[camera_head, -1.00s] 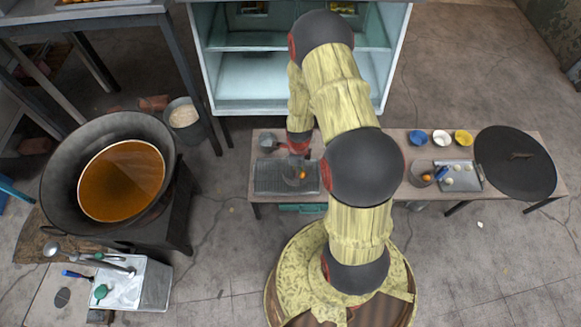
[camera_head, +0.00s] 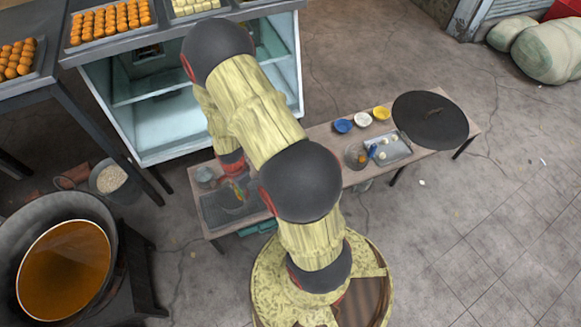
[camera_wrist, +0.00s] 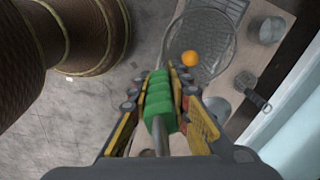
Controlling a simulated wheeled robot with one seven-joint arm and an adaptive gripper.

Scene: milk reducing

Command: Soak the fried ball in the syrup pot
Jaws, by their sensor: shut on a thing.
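My gripper (camera_wrist: 158,108) is shut on the green handle of a wire skimmer (camera_wrist: 225,52), seen in the wrist view. An orange fried ball (camera_wrist: 190,58) shows within the skimmer's round basket. In the head view my gripper (camera_head: 238,188) is over the left end of the low table, largely hidden by my arm. A large dark pot (camera_head: 25,222) holding orange-brown liquid (camera_head: 65,268) stands at the lower left, apart from the skimmer. I cannot tell whether this liquid is the syrup.
The low table (camera_head: 330,138) also bears a dark tray (camera_head: 212,208), small bowls (camera_head: 363,119), a small tray (camera_head: 395,150) and a round black plate (camera_head: 430,118). A bucket (camera_head: 115,183) stands left of it. Behind is an open pale cabinet (camera_head: 190,130).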

